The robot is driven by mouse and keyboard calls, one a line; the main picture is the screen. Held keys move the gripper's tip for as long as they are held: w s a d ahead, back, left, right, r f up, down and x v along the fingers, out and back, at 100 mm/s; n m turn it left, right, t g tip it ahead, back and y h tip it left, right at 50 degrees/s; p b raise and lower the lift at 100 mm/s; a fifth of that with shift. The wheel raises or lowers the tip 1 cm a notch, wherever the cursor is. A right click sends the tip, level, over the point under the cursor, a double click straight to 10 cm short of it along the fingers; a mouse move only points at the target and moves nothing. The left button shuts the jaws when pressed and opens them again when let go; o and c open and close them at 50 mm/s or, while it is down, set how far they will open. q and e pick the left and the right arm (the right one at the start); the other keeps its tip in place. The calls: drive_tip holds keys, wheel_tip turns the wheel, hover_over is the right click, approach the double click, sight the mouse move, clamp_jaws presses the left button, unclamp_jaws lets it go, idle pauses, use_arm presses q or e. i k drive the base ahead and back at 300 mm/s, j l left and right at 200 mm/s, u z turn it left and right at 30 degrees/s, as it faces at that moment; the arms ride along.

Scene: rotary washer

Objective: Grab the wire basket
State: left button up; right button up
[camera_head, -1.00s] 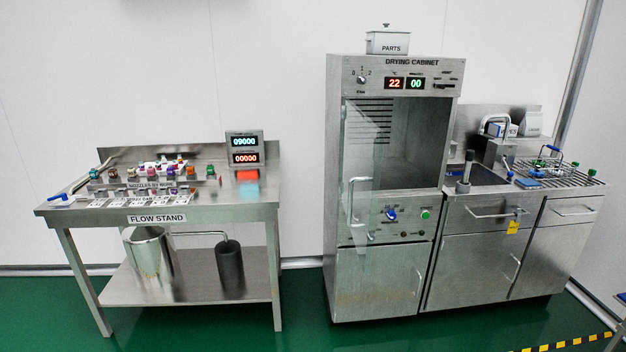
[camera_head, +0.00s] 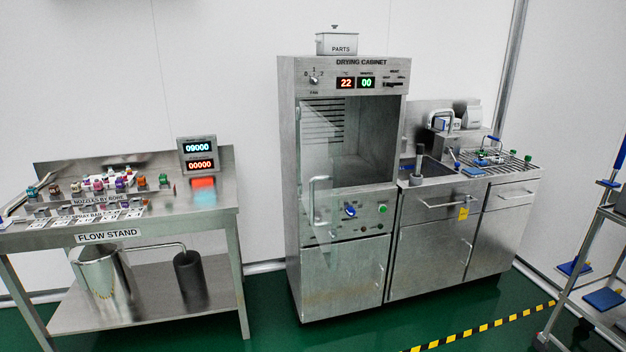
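A small wire basket (camera_head: 490,155) with a blue-topped handle appears to sit on the draining rack at the right end of the sink counter, in the head view. It is far off and small, so its wires are hard to tell from the rack. Neither of my grippers is in view, and nothing in view touches the basket.
The drying cabinet (camera_head: 343,268) stands left of the sink counter (camera_head: 428,236). The flow stand (camera_head: 75,237) with nozzles is at the left. A wheeled rack (camera_head: 590,312) stands at the right. Yellow-black floor tape (camera_head: 485,328) crosses the open green floor.

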sight(494, 138)
drive_tip(key=z, duration=4.4)
drive_tip(key=j+z, duration=0.25)
drive_tip(key=z, duration=0.2)
drive_tip(key=k+j+z, duration=0.1)
drive_tip(key=j+z, duration=0.15)
drive_tip(key=z, duration=0.25)
drive_tip(key=k+j+z, duration=0.1)
drive_tip(key=j+z, duration=0.15)
drive_tip(key=z, duration=0.2)
drive_tip(key=k+j+z, duration=0.15)
drive_tip(key=z, duration=0.3)
drive_tip(key=k+j+z, duration=0.15)
drive_tip(key=z, duration=0.35)
drive_tip(key=k+z, duration=0.15)
drive_tip(key=z, duration=0.3)
drive_tip(key=k+j, duration=0.05)
